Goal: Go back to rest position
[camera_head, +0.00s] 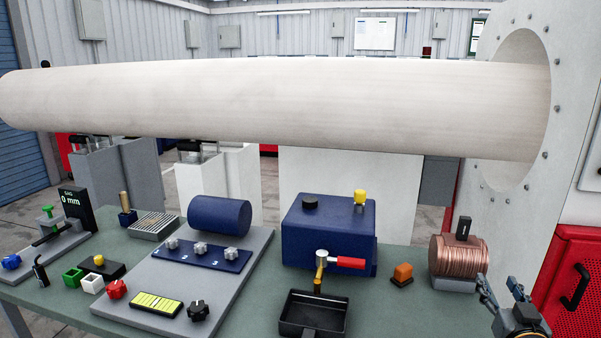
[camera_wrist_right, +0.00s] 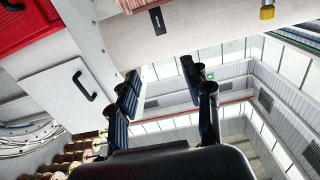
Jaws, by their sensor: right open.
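My right gripper (camera_head: 498,287) is at the lower right of the head view, at the table's right end, just right of and in front of the copper wire spool (camera_head: 458,258). Its two fingers stand apart. The right wrist view also shows the gripper (camera_wrist_right: 160,75), with dark fingers spread and nothing between them. My left gripper is not in the head view.
A large pale cylinder (camera_head: 270,105) spans above. A red cabinet (camera_head: 575,265) stands right.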

